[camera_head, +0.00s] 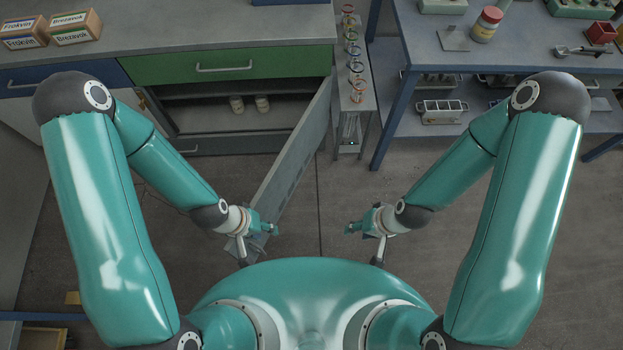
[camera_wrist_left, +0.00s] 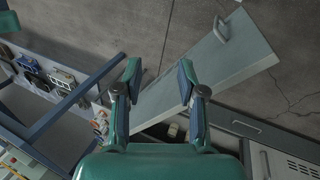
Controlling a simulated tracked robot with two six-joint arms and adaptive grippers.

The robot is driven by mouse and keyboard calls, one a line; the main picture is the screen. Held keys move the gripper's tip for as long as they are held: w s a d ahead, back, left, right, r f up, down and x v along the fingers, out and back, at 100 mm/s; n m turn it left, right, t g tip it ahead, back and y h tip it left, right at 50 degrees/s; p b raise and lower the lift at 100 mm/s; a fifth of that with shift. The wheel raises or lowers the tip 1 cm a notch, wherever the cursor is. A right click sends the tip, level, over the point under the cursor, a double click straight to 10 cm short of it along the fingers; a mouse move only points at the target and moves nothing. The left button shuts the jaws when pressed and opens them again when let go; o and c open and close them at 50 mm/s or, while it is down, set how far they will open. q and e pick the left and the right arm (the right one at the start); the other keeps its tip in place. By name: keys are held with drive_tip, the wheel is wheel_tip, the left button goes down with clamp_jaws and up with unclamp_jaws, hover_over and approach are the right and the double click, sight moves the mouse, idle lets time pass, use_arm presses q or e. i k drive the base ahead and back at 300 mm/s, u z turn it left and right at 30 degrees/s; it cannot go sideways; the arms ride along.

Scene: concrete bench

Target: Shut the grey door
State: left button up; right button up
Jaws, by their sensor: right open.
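The grey door (camera_head: 297,148) stands wide open, swung out from the cabinet under the green drawer, its free end towards me. In the left wrist view the door (camera_wrist_left: 236,60) runs diagonally beyond my fingers, with its handle (camera_wrist_left: 221,29) near the free end. My left gripper (camera_head: 266,229) is close to the door's free end in the head view; its fingers (camera_wrist_left: 160,82) are spread with nothing between them. I cannot tell whether it touches the door. My right gripper (camera_head: 356,229) is open and empty, right of the door and apart from it.
The green drawer (camera_head: 265,64) above is shut. A narrow rack (camera_head: 369,92) with several rings stands right of the door's hinge side. A blue-framed table (camera_head: 390,125) is further right. The floor (camera_head: 340,190) between is clear.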

sight(273, 196)
drive_tip(key=u, duration=0.65)
drive_tip(key=k, duration=1.5)
drive_tip(key=z, duration=0.5)
drive_tip(key=i, duration=1)
drive_tip(key=u, duration=0.1)
